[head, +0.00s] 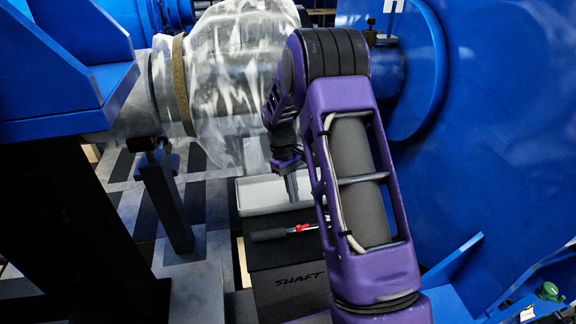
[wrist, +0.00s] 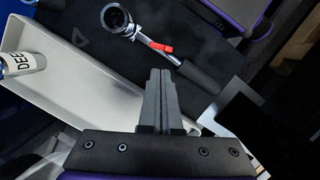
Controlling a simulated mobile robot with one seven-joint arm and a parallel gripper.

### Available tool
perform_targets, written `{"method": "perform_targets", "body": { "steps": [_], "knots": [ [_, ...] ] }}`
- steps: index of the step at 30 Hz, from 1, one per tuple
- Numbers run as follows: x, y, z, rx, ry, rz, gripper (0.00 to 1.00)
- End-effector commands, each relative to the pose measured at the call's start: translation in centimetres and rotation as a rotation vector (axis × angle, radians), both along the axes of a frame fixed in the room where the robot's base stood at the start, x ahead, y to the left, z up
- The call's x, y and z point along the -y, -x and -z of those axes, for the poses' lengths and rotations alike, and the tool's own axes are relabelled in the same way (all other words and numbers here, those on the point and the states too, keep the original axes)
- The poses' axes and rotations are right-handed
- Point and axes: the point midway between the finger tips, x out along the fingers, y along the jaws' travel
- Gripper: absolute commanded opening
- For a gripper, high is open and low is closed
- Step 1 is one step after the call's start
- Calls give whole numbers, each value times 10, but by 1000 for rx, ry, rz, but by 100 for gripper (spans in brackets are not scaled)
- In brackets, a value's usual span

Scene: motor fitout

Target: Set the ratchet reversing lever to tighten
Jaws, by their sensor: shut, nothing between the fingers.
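The ratchet lies on a dark surface, with a silver ring-shaped head (wrist: 116,18), a metal shank and a black handle (wrist: 198,76). Its small red reversing lever (wrist: 161,47) sits on the shank between head and handle. In the head view the red lever (head: 300,228) and black handle (head: 268,234) show on top of a black box marked SHAFT (head: 292,282). My gripper (wrist: 160,74) is shut and empty, its tips just below the lever in the wrist picture; whether they touch it I cannot tell. In the head view my gripper (head: 291,186) points down, above the box.
A pale tray (wrist: 72,98) lies beside the ratchet, with a white labelled container (wrist: 20,63) at its edge. The tray (head: 262,196) also shows in the head view. A plastic-wrapped shaft (head: 235,75) and large blue housings (head: 500,110) stand close around my arm.

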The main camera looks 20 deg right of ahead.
Motion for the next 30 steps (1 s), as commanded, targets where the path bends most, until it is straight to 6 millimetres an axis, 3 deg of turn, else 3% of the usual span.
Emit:
{"method": "perform_targets", "body": {
  "steps": [6,12,18,30],
  "knots": [
    [-6,-13,-53,3,0,-1,0],
    [-10,-21,-83,0,0,0,0],
    [-11,-23,-95,-1,0,0,0],
    [-11,-23,-95,-2,0,0,0]
  ]
}}
